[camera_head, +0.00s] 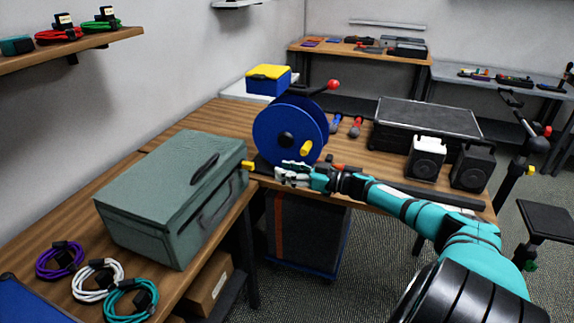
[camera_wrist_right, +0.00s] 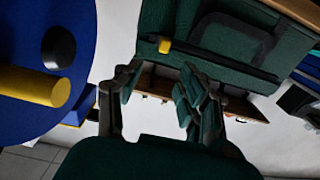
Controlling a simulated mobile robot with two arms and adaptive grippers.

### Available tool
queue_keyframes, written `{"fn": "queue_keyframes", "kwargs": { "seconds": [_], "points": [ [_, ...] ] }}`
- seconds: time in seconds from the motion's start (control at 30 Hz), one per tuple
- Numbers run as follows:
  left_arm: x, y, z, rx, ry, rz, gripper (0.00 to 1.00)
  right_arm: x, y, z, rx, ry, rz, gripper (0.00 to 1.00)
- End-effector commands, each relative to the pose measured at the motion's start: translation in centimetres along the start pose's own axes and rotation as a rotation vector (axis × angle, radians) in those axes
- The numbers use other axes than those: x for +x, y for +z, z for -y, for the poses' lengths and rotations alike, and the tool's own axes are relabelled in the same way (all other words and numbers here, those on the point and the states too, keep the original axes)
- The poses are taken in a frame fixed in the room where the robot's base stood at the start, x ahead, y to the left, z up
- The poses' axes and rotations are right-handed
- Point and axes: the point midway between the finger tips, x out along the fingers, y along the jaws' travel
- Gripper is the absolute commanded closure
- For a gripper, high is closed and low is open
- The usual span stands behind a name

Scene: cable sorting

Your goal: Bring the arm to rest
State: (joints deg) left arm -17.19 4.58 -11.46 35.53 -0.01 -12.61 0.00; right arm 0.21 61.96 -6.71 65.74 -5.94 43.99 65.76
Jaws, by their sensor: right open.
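My right gripper (camera_head: 285,172) is at the bench edge, just in front of the blue cable reel (camera_head: 282,128) and right of the green case (camera_head: 175,192). In the right wrist view my right gripper (camera_wrist_right: 160,82) is open with nothing between its fingers. My right arm reaches in from the lower right. My left arm is not in view.
Coiled purple (camera_head: 60,260), white (camera_head: 97,281) and teal (camera_head: 131,298) cables lie in front of the case. A black-topped box (camera_head: 425,118) and two speakers (camera_head: 427,158) (camera_head: 472,165) stand behind my arm. Open floor (camera_head: 375,260) shows below the bench.

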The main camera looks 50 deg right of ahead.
Motion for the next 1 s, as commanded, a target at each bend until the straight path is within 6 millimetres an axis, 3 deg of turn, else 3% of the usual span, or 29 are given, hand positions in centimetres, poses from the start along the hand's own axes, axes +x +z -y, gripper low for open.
{"fn": "queue_keyframes", "kwargs": {
  "seconds": [0.43, 0.57, 0.67, 0.77, 0.87, 1.0],
  "points": [
    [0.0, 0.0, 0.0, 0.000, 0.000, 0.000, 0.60, 0.0, 0.0, 0.0, 0.000, 0.001, 0.001, 0.60],
    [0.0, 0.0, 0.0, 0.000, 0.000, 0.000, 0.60, -0.3, 1.9, -0.2, 0.006, 0.033, 0.017, 0.60],
    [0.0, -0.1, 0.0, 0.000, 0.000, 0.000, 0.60, -1.0, 6.5, -0.3, 0.015, 0.108, 0.060, 0.60],
    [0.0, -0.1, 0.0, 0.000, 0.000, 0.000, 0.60, -2.6, 13.3, 0.1, 0.022, 0.214, 0.144, 0.60],
    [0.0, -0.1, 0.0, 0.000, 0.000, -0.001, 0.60, -4.7, 20.6, 1.5, 0.026, 0.310, 0.257, 0.60],
    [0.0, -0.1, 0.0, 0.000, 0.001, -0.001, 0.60, -8.3, 30.1, 5.2, 0.031, 0.401, 0.438, 0.60]
  ]
}}
